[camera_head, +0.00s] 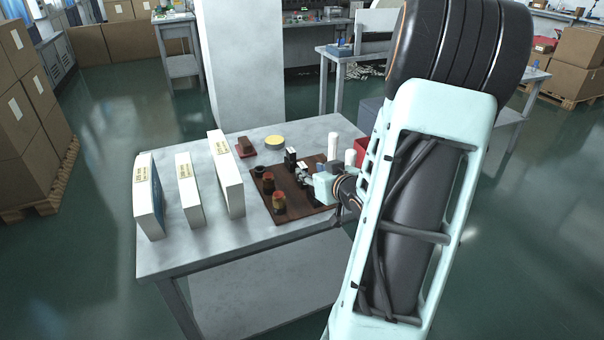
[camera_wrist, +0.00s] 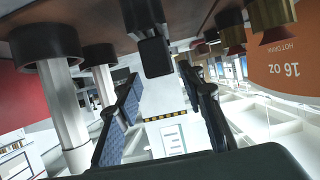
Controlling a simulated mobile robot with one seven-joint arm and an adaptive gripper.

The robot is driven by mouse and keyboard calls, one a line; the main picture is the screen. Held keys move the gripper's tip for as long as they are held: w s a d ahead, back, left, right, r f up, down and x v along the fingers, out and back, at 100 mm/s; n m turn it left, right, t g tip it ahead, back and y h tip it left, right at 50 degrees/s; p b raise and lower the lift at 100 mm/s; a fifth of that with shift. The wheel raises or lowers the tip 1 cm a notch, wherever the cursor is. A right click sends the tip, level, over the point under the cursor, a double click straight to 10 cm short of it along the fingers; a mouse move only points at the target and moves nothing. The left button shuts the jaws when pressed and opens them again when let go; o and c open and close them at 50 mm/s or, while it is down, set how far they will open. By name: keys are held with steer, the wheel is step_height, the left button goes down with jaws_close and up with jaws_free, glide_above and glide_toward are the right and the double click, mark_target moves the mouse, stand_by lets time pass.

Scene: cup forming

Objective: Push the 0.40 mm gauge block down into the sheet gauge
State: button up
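My gripper (camera_head: 312,181) reaches in low over the right part of the brown board (camera_head: 262,207), among small black and white parts. The wrist view looks level and upside down, with the board along its top edge. There my gripper (camera_wrist: 158,74) has its two blue-padded fingers apart. A black block-like part (camera_wrist: 154,57) stands on the board between or just beyond the fingertips, with no visible contact. I cannot tell whether it is the gauge block or the sheet gauge. A black and white part (camera_head: 290,157) stands at the board's back edge. No separate gauge block can be made out.
White posts (camera_head: 333,146) stand right of the gripper; close metal posts (camera_wrist: 62,95) show in the wrist view. Several white cartons (camera_head: 226,172) stand on the table's left. The table front is bare.

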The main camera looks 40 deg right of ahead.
mark_target(305, 169)
steer(key=x, duration=0.2)
steer(key=a+b+x, duration=0.1)
steer(key=x, duration=0.1)
steer(key=shift+w+d, duration=0.15)
steer(key=shift+w, duration=0.15)
steer(key=shift+w+d+f+b, duration=0.15)
steer(key=shift+w+b, duration=0.15)
steer(key=shift+w, duration=0.15)
jaws_close()
